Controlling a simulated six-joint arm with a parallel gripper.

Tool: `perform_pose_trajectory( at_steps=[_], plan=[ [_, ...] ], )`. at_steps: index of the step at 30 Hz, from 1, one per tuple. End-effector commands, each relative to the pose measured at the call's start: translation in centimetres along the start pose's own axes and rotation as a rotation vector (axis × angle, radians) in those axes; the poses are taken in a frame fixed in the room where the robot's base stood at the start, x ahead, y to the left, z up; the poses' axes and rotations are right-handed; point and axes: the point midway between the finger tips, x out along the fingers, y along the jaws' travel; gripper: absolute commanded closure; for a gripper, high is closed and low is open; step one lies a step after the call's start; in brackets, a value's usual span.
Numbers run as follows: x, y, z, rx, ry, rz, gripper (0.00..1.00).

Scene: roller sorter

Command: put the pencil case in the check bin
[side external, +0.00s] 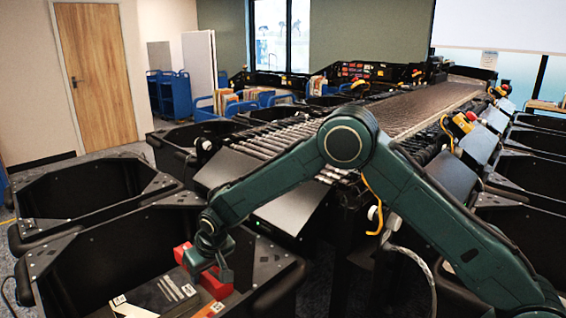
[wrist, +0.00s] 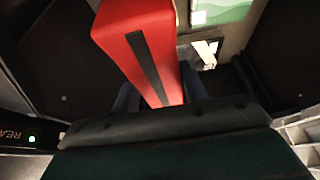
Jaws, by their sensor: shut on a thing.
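The pencil case (wrist: 140,45) is red with a black strip along it, and fills the upper middle of the wrist view. In the side view its red ends (side external: 216,285) show on both sides of my gripper (side external: 207,264). My gripper is shut on the case; in the wrist view the fingers (wrist: 160,95) are mostly hidden behind the wrist housing. The case is over or inside the near black bin (side external: 100,255); its exact height is unclear. I cannot tell which bin is the check bin.
Dark books or parcels with white labels (side external: 160,295) lie in the near bin beside the case. Another black bin (side external: 80,190) stands behind it. The roller conveyor (side external: 290,135) runs to the back right, with more bins (side external: 530,190) along its right side.

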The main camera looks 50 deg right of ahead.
Motion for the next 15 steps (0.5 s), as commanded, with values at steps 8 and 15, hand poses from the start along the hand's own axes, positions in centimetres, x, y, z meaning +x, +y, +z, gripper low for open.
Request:
perform_pose_trajectory(
  at_steps=[8,15],
  plan=[
    [0.47,-0.01,0.18,0.0,0.001,-0.001,0.83],
    [0.44,-0.02,0.16,0.0,0.001,-0.001,0.43]
  ],
)
